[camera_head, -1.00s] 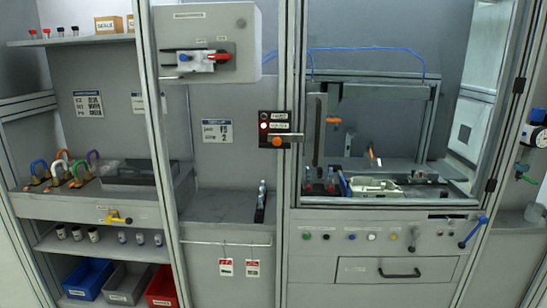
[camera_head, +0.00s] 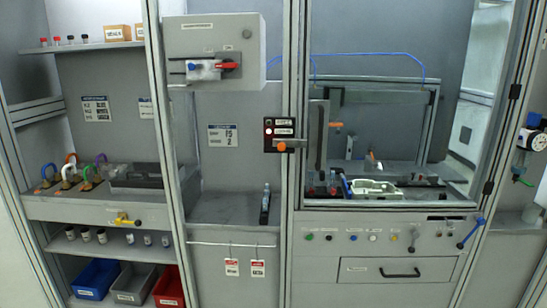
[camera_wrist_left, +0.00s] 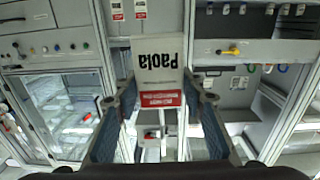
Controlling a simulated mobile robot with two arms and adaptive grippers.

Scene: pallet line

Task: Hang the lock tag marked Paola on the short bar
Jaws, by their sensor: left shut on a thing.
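The white lock tag with a red band, marked Paola (camera_wrist_left: 158,62), fills the middle of the left wrist view, its lettering upside down. My left gripper (camera_wrist_left: 160,98) is shut on it, with one finger on each side. The short bar (camera_head: 222,243) runs across the front below the middle shelf in the head view. Two red-and-white tags, one (camera_head: 231,266) left of the other (camera_head: 257,267), hang from it. These two tags also show at the top of the left wrist view (camera_wrist_left: 117,10). Neither gripper shows in the head view.
Padlocks (camera_head: 68,177) stand on the left shelf, above a yellow-handled latch (camera_head: 125,220). Blue (camera_head: 96,279), grey and red bins sit low on the left. A drawer (camera_head: 380,270) and a row of buttons lie right of the bar. The panel behind the hanging tags looks clear.

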